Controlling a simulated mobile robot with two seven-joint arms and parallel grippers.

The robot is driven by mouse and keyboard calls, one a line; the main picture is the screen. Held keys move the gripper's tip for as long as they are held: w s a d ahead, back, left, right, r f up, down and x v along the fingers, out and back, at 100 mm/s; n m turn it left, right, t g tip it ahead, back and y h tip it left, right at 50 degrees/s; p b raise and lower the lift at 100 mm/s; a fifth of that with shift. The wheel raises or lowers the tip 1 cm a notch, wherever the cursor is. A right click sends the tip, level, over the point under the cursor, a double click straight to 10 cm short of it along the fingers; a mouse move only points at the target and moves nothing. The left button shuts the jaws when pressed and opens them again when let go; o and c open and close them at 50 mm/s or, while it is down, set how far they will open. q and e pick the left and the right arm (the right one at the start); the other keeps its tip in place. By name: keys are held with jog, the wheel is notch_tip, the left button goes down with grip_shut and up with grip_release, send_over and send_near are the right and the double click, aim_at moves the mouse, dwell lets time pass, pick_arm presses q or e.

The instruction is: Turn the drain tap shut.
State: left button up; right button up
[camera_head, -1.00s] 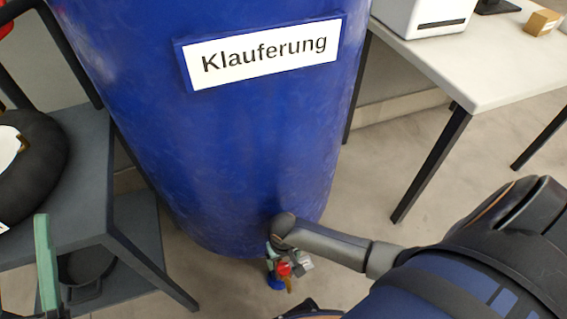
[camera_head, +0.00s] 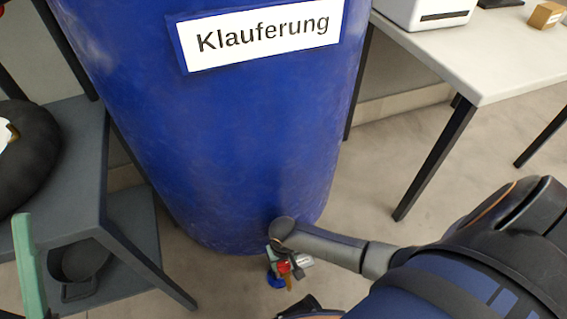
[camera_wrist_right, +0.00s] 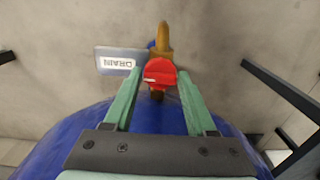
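The drain tap has a red handle (camera_wrist_right: 160,73) and a brass spout (camera_wrist_right: 164,38). In the head view the red handle (camera_head: 284,267) shows low at the foot of the blue barrel (camera_head: 235,170), partly covered by my right gripper (camera_head: 282,261). In the right wrist view my right gripper (camera_wrist_right: 158,76) is open, with its green fingertips on either side of the red handle. A narrow gap shows at the left finger; contact at the right finger cannot be told. One green finger of my left gripper (camera_head: 28,268) shows at the lower left edge, away from the tap.
A DRAIN tag (camera_wrist_right: 118,63) hangs beside the tap. A grey shelf (camera_head: 65,180) with a black ring-shaped item (camera_head: 28,155) stands left of the barrel. A white table (camera_head: 470,60) stands at the back right.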

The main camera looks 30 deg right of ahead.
grip_shut()
